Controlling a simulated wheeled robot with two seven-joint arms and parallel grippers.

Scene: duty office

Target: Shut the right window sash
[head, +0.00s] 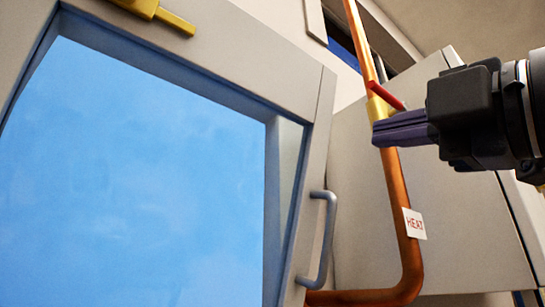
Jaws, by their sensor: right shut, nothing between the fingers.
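A pale-framed window sash (312,150) with a blue, sky-like pane (140,180) fills the left and middle of the head view. A grey bar handle (328,240) is on its right-hand stile. A yellow fitting (158,14) is on the top of the frame. The frames do not clearly show how far the sash stands open. My right gripper (378,130) comes in from the right, shut and empty. Its fingertips are up and to the right of the handle, apart from it, and overlap the pipe in the picture. My left gripper is out of view.
A copper pipe (395,185) runs down right of the sash and bends left below the handle. It has a brass valve (377,108) with a red lever (387,95), and a "HEAT" tag (414,223). A pale cabinet-like panel (465,230) stands behind the pipe.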

